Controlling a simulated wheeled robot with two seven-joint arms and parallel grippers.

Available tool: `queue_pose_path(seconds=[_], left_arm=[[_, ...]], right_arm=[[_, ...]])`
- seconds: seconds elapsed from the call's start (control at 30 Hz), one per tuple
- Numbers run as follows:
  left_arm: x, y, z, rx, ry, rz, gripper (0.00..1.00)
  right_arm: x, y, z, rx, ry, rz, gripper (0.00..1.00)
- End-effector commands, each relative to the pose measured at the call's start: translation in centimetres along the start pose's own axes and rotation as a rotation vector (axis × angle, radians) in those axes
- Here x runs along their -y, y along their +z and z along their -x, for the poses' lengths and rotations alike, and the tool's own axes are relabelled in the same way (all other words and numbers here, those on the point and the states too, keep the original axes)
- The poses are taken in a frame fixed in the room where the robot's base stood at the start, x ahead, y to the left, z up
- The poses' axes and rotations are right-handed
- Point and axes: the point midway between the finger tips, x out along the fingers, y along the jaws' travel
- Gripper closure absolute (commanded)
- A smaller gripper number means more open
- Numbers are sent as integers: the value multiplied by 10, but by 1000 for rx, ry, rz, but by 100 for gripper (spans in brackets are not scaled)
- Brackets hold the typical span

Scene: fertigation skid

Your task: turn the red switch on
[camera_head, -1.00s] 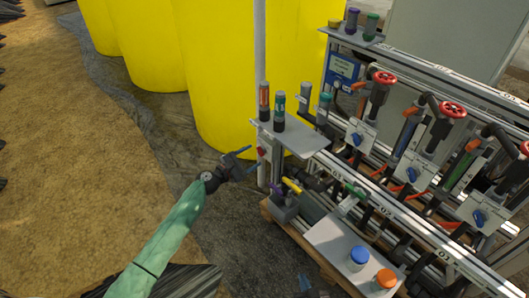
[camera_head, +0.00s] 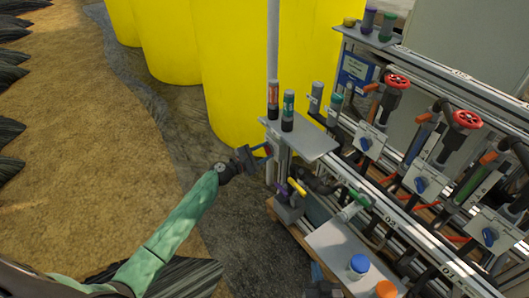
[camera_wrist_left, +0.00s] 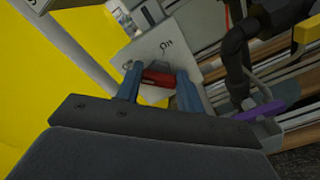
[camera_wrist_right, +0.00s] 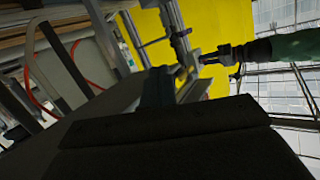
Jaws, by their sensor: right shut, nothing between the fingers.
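The red switch (camera_wrist_left: 158,77) is on a pale plate (camera_wrist_left: 150,50) with dark lettering in the left wrist view. My left gripper (camera_wrist_left: 158,80) has its two blue fingers apart, one on each side of the red switch. I cannot tell whether the fingers touch it. In the head view my left gripper (camera_head: 262,153) is at the left end of the skid, below the grey shelf, and largely covers the switch. My right gripper (camera_wrist_right: 158,88) is shut and empty in the right wrist view, low beside the skid.
A purple handle (camera_head: 297,187) and yellow handle sit below right. Yellow tanks (camera_head: 235,75) stand behind. A lower shelf (camera_head: 335,245) holds blue-capped and orange-capped jars. Open ground lies left.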

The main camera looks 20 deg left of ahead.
Motion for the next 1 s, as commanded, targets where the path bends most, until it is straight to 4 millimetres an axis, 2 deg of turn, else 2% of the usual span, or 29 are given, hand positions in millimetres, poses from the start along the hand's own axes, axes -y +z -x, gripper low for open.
queue_pose_path(seconds=[0.03,0.07,0.1,0.4,0.5,0.57,0.73,0.87,1.0], left_arm=[[0,0,0,0,0,0,77],[0,0,0,0,0,0,83],[0,0,0,0,0,0,85],[1,0,0,0,0,-13,85],[1,-1,0,1,0,-27,85],[2,-1,0,1,0,-38,85],[2,-1,0,0,-1,-82,85],[3,-2,0,0,-1,-121,85],[3,-2,0,0,0,-164,85]], right_arm=[[0,0,0,0,0,0,100],[0,0,0,0,1,0,100],[-1,0,0,1,1,0,100],[-2,-6,0,-31,3,6,100],[1,-45,-4,-132,-5,17,100],[2,-62,-4,-184,-8,22,100],[7,-123,1,-376,-18,41,100],[12,-178,14,-553,-28,59,100],[19,-234,36,-749,-42,77,100]])
